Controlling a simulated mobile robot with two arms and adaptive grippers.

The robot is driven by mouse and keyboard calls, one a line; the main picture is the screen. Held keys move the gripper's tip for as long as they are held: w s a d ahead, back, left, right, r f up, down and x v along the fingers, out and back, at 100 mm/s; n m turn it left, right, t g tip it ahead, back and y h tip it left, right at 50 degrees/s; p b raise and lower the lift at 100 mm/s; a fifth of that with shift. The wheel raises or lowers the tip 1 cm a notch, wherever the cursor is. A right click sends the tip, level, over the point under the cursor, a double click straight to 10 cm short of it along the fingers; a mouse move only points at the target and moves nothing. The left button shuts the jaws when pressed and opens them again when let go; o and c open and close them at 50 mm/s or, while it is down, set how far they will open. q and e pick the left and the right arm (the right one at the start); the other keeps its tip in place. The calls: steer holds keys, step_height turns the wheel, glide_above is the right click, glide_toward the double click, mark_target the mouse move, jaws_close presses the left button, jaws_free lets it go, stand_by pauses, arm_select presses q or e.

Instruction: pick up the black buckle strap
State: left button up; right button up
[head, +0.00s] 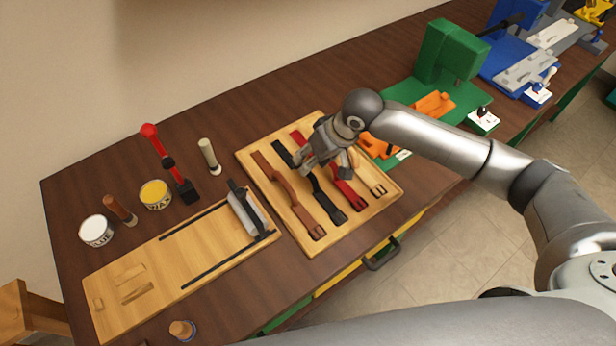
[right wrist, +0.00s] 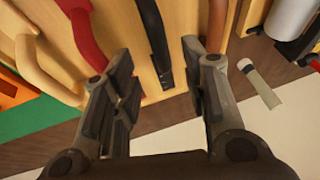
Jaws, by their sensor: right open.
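The black buckle strap (head: 326,200) lies lengthwise on the wooden tray (head: 312,243), between a brown strap and a red strap. My right gripper (head: 322,166) is over the tray and hides the middle of the black strap in the head view. In the right wrist view the black strap (right wrist: 154,40) runs between the two spread fingers of my right gripper (right wrist: 158,58), which are open and empty. I cannot tell how high the fingertips are above the strap. My left gripper is not in view.
The brown strap (head: 290,203) and red strap (head: 347,194) lie close on either side; a tan strap (head: 377,190) lies beyond the red one. A wooden board with a clamp (head: 160,283), tins and tools stand left. Green and orange fixtures (head: 447,55) stand right.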

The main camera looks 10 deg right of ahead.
steer(key=shift+a+f, duration=0.2)
steer(key=shift+f, duration=0.2)
steer(key=p+x, duration=0.1)
steer(key=x, duration=0.2)
steer(key=shift+s+f, duration=0.1)
steer(key=shift+f, duration=0.2)
steer(key=shift+a+f+p, duration=0.2)
steer(key=shift+f+p, duration=0.1)
steer(key=shift+f, duration=0.2)
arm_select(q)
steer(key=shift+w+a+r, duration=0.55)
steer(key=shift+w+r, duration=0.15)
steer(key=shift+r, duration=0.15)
arm_select(e)
jaws_close()
